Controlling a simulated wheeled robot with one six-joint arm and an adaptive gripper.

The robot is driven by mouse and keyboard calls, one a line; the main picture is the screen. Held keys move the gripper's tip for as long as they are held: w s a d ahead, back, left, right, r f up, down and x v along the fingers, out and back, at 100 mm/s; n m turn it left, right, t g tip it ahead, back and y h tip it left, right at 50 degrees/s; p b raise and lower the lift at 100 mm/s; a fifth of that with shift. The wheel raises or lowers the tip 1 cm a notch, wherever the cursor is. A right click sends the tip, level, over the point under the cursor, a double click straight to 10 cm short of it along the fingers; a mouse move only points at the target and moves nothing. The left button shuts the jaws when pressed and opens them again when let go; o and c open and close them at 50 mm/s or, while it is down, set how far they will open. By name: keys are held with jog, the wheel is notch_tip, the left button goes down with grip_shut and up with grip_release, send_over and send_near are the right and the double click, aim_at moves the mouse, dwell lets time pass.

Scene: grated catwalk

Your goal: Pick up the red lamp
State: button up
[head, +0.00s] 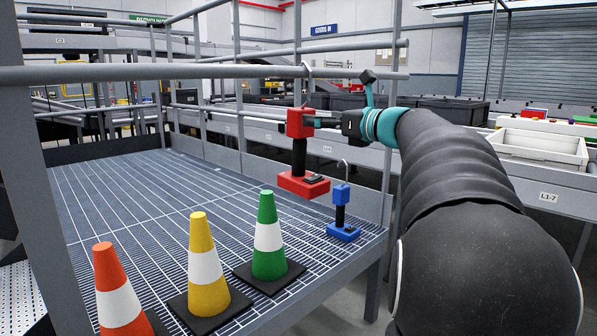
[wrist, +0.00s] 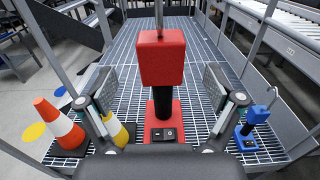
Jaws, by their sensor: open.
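The red lamp (head: 304,184) has a red block head, a black handle and a red base with a switch. In the head view it hangs upright beneath the upper rail by a thin hook, its base above the grating. My gripper (head: 322,122) is level with its head, coming from the right. In the wrist view the lamp (wrist: 162,58) stands in the middle, between the spread fingers of my gripper (wrist: 160,88). The fingers are open, with a gap on each side; whether either touches is not clear. A similar, smaller blue lamp (head: 342,230) is on the grating's right edge.
The upper rail (head: 180,73) and posts cross close to the lamp. Green (head: 268,237), yellow (head: 207,265) and orange (head: 118,290) cones stand on the grating (head: 130,190) in front. The back left of the grating is clear. A white tray (head: 540,146) lies at the right.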

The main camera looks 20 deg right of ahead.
aim_at(301, 115)
jog(key=shift+x, duration=3.7)
jog(key=shift+s+r, duration=0.1)
grip_shut()
